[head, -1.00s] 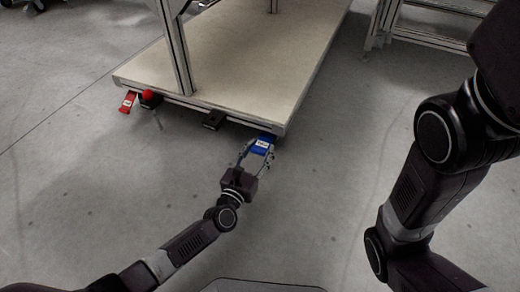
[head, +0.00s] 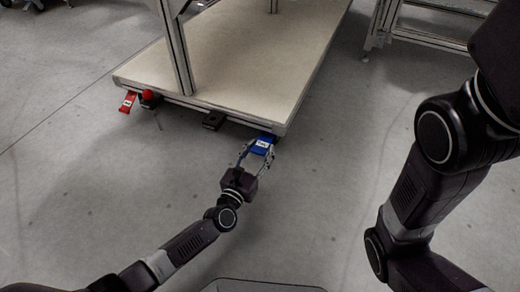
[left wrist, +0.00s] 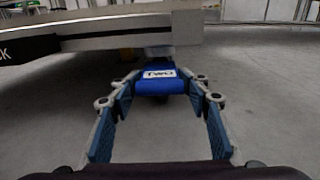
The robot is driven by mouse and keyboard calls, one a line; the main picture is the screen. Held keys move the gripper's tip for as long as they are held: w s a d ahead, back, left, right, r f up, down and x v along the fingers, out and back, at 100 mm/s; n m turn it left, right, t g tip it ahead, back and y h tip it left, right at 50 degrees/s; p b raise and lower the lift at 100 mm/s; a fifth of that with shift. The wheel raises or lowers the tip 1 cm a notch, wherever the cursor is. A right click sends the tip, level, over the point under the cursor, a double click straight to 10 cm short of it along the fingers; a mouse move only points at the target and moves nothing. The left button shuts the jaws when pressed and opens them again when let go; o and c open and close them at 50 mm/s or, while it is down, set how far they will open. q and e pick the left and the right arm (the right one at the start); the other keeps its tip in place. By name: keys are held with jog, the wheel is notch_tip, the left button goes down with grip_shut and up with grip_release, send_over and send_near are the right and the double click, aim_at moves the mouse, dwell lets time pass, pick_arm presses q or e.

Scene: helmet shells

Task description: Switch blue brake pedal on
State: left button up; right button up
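The blue brake pedal (head: 262,146) sticks out from under the near right corner of the cart. It has a white label, which reads "TWO" in the left wrist view (left wrist: 157,84). My left gripper (head: 256,152) is open, its two fingers on either side of the pedal's near end. In the left wrist view the fingers (left wrist: 158,100) stand apart, with the pedal between and just beyond their tips; I cannot tell whether they touch it. My right gripper is out of view; only my right arm shows at the right.
The cart's pale deck (head: 235,60) lies above the pedal, with a metal post (head: 176,50) rising from it.

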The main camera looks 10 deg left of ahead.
pick_arm(q)
jog(key=o, duration=0.6)
jog(key=shift+c, duration=0.2)
jog(key=v, duration=1.2)
